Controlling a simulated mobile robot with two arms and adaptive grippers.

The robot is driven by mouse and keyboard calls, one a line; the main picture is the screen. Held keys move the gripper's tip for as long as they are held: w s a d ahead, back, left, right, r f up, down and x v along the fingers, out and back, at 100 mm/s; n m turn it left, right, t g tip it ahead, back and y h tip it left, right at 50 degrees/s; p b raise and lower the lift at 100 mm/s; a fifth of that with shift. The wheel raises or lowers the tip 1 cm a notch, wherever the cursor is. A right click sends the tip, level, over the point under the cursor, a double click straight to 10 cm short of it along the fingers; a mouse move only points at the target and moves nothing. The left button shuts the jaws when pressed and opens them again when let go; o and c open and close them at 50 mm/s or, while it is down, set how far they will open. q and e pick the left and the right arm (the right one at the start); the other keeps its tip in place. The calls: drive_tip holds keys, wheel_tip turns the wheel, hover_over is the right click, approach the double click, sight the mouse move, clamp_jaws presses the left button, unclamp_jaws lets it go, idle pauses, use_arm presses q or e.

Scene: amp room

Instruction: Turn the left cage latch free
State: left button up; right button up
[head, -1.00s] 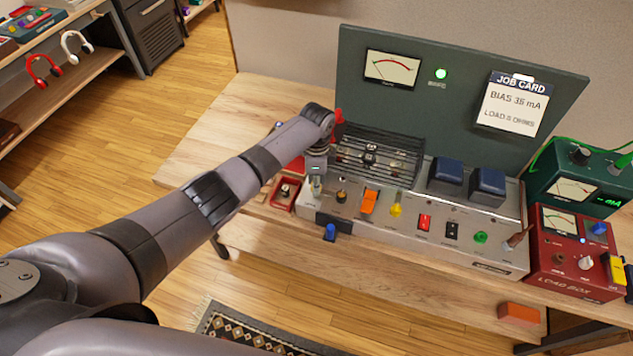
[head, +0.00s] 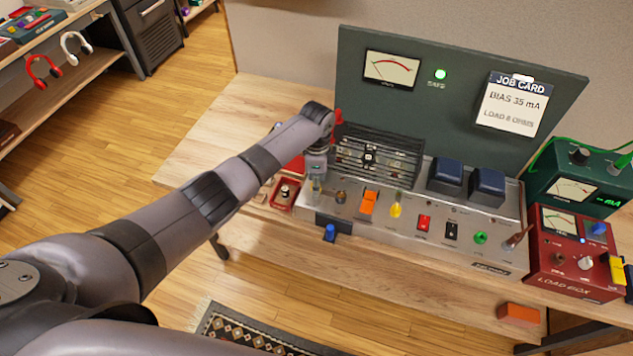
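The black slatted cage (head: 378,150) stands on the back left of the silver amp chassis (head: 455,250), with tubes dimly visible inside. My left arm reaches in from the left, and its gripper (head: 316,188) points down at the chassis's left end, just left of the cage's front corner. The fingertips are small and partly merge with the parts behind, so whether they are open or touching anything is unclear. I cannot make out the left cage latch clearly; the gripper and wrist cover that area. A small brass part (head: 341,197) shows just right of the fingertips. My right gripper is out of view.
Two blue transformers (head: 446,174) sit right of the cage. A red load box (head: 575,262) stands at the right. The bench (head: 215,150) is bare at back left.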

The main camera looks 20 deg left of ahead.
use_arm(q)
wheel_tip(320, 180, up, 12)
drive_tip(key=shift+w+f, duration=0.2)
idle(0.5)
